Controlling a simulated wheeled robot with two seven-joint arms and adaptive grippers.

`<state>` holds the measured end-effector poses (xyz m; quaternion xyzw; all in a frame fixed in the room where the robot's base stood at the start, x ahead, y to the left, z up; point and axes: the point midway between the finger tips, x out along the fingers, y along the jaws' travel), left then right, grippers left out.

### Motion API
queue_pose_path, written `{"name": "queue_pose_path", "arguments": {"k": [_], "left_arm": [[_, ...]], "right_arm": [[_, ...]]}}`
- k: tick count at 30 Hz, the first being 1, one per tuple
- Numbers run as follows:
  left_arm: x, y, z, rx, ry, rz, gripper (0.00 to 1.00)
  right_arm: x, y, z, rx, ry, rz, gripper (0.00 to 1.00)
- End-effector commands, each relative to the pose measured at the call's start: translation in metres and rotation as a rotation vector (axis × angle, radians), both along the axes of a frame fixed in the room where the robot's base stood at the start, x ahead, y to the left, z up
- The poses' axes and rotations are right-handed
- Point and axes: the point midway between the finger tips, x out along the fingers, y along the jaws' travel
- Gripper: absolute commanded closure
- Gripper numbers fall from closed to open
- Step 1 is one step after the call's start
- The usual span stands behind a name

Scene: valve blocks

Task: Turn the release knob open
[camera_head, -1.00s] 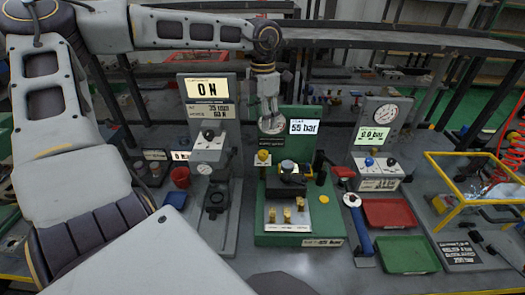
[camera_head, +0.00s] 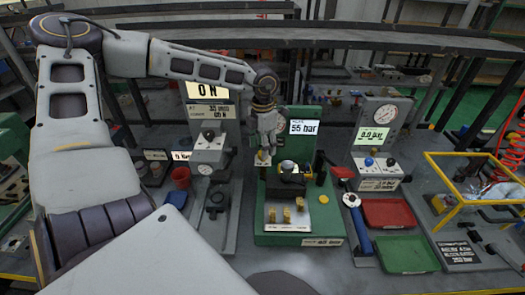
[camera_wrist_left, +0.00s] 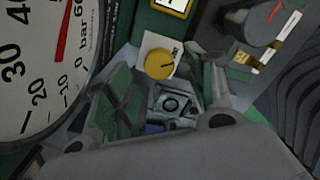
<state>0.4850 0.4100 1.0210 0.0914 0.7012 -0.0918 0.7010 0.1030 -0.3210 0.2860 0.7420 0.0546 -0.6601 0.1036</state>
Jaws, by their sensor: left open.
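The release knob looks to be the small yellow knob (camera_wrist_left: 159,63) with a dark mark, on a pale plate in the left wrist view. In the head view this yellow knob (camera_head: 262,158) is at the back left of the green valve stand (camera_head: 300,239), partly hidden by my left gripper. My left gripper (camera_head: 266,146) is open and points down just above the knob. In the left wrist view the knob shows between the fingers of the left gripper (camera_wrist_left: 160,78), near their tips. I cannot tell whether they touch it. My right gripper is not in view.
A pressure gauge (camera_wrist_left: 40,60) stands close to the left finger. A 55 bar display (camera_head: 304,127) stands behind the stand. A grey press (camera_head: 210,150) is to the left. A second gauge unit (camera_head: 380,140), a red tray (camera_head: 388,213) and a green tray (camera_head: 406,254) are to the right.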

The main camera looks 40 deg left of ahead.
Motion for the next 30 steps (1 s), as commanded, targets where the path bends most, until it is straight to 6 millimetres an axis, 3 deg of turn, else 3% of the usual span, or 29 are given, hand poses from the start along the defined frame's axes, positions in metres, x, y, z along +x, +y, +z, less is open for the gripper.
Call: {"name": "queue_pose_path", "arguments": {"k": [9, 22, 30], "left_arm": [[0.0, 0.0, -0.022, 0.0, 0.001, 0.001, 0.46], [0.0, 0.0, -0.025, 0.0, 0.0, 0.001, 0.46], [0.0, 0.0, -0.025, 0.0, 0.0, 0.0, 0.8]], "right_arm": [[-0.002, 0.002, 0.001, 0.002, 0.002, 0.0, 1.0], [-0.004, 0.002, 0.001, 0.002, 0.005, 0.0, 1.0], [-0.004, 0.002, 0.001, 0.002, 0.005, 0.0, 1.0]]}}
